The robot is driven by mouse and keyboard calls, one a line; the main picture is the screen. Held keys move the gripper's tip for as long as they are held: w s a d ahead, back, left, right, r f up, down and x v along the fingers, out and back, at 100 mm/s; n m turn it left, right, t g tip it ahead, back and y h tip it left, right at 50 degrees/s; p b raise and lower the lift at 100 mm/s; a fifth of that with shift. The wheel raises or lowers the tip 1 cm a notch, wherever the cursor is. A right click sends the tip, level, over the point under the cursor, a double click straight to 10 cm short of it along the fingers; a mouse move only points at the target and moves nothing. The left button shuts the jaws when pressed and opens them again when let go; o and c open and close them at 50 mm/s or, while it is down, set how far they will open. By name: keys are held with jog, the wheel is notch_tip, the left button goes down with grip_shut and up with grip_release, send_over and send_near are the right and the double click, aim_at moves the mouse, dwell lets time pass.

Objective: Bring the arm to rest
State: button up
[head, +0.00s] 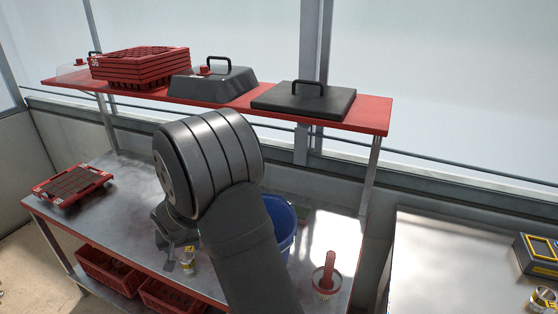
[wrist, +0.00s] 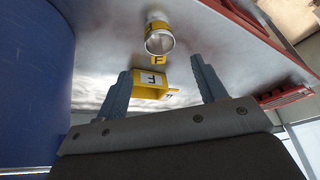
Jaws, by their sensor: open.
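My arm (head: 245,235) reaches up from the bottom of the head view over the metal bench. My gripper (head: 172,258) points down near the bench, partly hidden by the arm. In the wrist view my gripper (wrist: 162,66) is open, its two grey fingers apart with nothing held between them. A small yellow holder marked F (wrist: 152,80) shows between the fingers, apparently beyond them. A clear jar with a yellow label (wrist: 158,38) stands past it; a yellow-labelled jar (head: 187,262) also shows beside the gripper in the head view.
A blue bucket (head: 284,222) stands right of the gripper, large in the wrist view (wrist: 35,80). A red-handled tub (head: 326,284) is at the right. A red tray (head: 72,187) sits at the bench's left. A red shelf (head: 375,114) with stacked trays and lids hangs above.

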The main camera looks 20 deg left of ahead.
aim_at(186, 257)
jog(key=x, duration=1)
jog(key=shift+f, duration=0.4)
jog(key=shift+w+a+r, duration=0.1)
jog(key=shift+a+r, duration=0.05)
jog(key=shift+r, duration=1.3)
